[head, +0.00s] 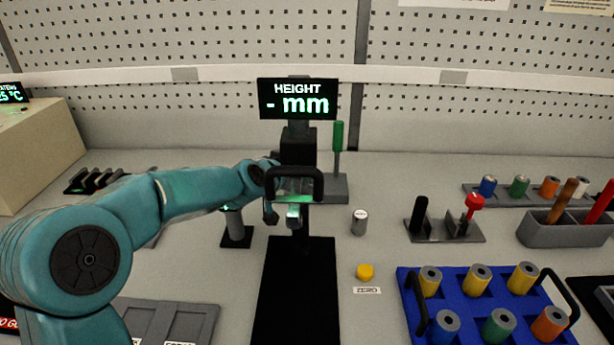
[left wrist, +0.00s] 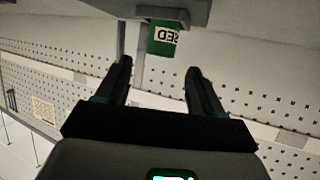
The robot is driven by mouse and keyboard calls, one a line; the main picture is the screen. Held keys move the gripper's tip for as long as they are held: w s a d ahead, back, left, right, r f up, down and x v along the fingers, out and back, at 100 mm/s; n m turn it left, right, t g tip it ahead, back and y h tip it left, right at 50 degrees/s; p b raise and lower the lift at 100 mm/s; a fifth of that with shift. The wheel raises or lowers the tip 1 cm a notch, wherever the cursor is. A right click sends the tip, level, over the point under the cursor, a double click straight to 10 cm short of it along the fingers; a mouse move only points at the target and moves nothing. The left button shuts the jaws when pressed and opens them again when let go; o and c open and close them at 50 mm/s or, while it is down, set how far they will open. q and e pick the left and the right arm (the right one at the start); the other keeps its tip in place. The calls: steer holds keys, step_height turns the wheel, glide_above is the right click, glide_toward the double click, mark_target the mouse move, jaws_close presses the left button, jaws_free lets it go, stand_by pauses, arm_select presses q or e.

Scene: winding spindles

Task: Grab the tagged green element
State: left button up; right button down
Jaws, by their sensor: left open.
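In the left wrist view a green element (left wrist: 163,38) with a white tag bearing dark letters sits against a grey base, beyond my fingertips. My left gripper (left wrist: 159,66) is open and empty, its two dark fingers pointing toward that element with a gap between them and it. In the head view my left arm reaches to the black height gauge (head: 300,144); the gauge area and wrist partly hide the fingers, and I cannot make out the tagged element there. My right gripper is not in view.
A blue tray (head: 403,280) holds several coloured spools, one of them green (head: 498,325). A rear rack holds another green spool (head: 518,186).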

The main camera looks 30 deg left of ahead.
arm_select(q)
steer(key=x, duration=0.6)
steer(key=shift+s+f, duration=0.1)
steer(key=c, duration=1.1)
